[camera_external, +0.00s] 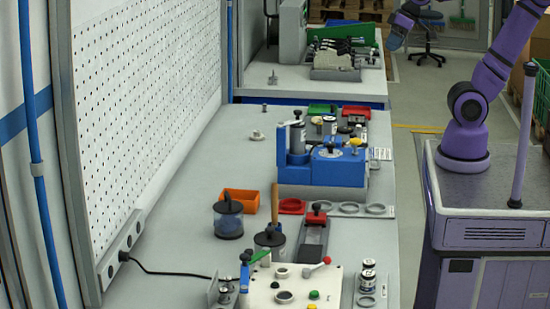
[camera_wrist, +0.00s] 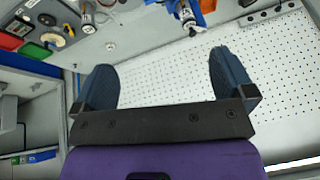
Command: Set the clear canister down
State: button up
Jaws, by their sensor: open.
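The clear canister (camera_external: 229,224) seems to be the see-through jar with a black knobbed lid. It stands upright on the workbench (camera_external: 185,262), next to the orange bin, with nothing holding it. My gripper (camera_wrist: 165,74) is open and empty in the wrist view, its two dark blue fingers wide apart. In the external view my gripper (camera_external: 396,34) is at the top, over the aisle, far from the canister. I cannot make out the canister in the wrist view.
A blue machine (camera_external: 325,172) is behind. A white control panel (camera_external: 290,287) is in front.

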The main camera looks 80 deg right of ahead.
jog(key=s, duration=0.1)
jog(key=s+d+f+n, duration=0.1)
jog(key=s, duration=0.1)
jog(key=s+n, duration=0.1)
jog(key=s, duration=0.1)
jog(key=shift+d+f+h, duration=0.3)
jog(key=shift+f+h, duration=0.1)
dwell(0.8)
